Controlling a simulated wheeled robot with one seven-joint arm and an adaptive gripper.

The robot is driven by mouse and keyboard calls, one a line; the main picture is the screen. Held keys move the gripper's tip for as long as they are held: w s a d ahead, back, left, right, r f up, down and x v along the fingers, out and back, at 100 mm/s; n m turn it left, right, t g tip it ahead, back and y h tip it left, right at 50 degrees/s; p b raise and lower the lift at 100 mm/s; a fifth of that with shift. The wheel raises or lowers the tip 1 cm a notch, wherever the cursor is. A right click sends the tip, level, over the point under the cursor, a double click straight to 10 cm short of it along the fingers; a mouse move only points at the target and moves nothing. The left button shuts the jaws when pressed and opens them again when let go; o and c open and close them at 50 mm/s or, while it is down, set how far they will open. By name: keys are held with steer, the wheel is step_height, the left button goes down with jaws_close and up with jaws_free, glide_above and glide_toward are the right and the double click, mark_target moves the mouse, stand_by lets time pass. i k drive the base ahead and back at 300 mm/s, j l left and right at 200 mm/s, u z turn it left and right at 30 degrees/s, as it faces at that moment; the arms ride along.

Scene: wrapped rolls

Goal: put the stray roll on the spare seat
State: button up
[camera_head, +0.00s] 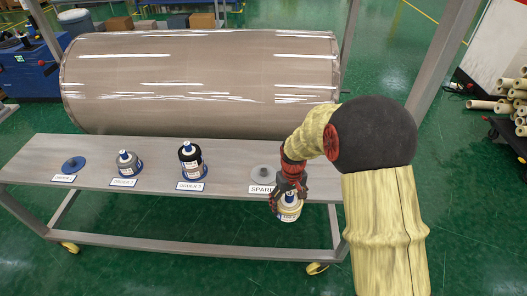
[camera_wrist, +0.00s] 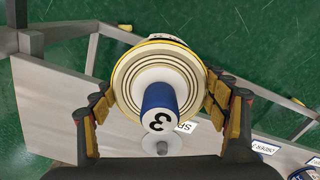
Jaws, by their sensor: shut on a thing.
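The stray roll (camera_head: 289,212) is cream with a blue core end, held upright at the front edge of the bench near the SPARE label. My gripper (camera_head: 288,194) is shut on it. In the wrist view, the roll (camera_wrist: 140,75) sits between both fingers of my gripper (camera_wrist: 160,92), and its blue core end shows a 3. The spare seat (camera_head: 263,173) is a grey disc with a small peg, empty, just behind and left of the held roll. Its peg also shows in the wrist view (camera_wrist: 156,144), partly hidden by the core.
On the bench (camera_head: 225,181), a grey roll (camera_head: 128,164) and a black roll (camera_head: 190,159) stand on labelled seats. A blue seat (camera_head: 74,164) at the left is empty. A big wrapped roll (camera_head: 200,80) lies behind them. Tubes (camera_head: 510,95) are stacked at far right.

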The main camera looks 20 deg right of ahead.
mark_target(190, 156)
steer(key=i, duration=0.95)
